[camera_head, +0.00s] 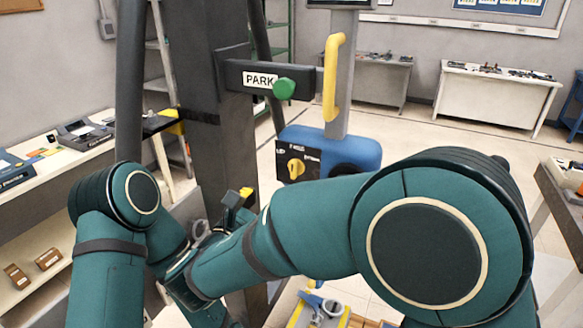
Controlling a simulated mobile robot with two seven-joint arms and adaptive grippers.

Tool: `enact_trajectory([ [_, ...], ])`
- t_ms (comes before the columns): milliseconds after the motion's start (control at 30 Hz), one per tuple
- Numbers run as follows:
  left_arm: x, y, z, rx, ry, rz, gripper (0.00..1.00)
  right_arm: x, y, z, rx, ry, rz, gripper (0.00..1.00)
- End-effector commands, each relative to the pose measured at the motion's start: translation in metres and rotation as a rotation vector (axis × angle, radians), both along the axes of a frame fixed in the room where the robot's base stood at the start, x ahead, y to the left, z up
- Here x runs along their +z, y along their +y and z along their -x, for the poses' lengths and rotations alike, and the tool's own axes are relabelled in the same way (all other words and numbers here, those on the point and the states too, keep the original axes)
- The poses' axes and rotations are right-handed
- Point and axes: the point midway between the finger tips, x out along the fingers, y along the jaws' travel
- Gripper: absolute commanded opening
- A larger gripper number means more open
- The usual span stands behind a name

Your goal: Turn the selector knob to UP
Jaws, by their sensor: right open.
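The selector knob (296,167) is yellow and sits on a dark panel on the front of a blue control box (355,148). Small white labels surround it, too small to read surely, and I cannot tell which one the knob points at. My right arm reaches in from the right across the lower picture, covering the box's lower edge. My right gripper (237,205), dark with a yellow tip, is open, left of and below the knob and apart from it. My left arm stands at the left; its gripper does not show.
A dark column (210,70) carries a bar marked PARK with a green knob (284,88). A yellow handle (332,78) rises above the blue box. A bench (50,165) is at left; a white table (490,95) stands at the back right. Open floor lies between.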

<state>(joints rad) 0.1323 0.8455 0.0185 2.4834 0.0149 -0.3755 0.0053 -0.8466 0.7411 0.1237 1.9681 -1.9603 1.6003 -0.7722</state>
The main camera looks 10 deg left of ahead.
Motion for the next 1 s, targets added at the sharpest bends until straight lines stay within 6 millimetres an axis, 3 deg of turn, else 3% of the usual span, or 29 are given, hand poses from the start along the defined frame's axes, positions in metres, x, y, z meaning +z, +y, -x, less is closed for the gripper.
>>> enact_trajectory([
  [600, 0.010, 0.000, 0.000, -0.002, 0.000, 0.002, 0.46, -0.001, -0.036, -0.105, -0.005, 0.003, -0.002, 0.42],
  [800, 0.011, 0.000, 0.000, -0.002, 0.000, 0.002, 0.46, -0.001, -0.040, -0.119, -0.003, 0.003, -0.002, 0.42],
  [1000, 0.011, 0.000, 0.000, -0.002, 0.000, 0.002, 0.46, -0.001, -0.040, -0.122, -0.002, 0.004, -0.001, 0.42],
])
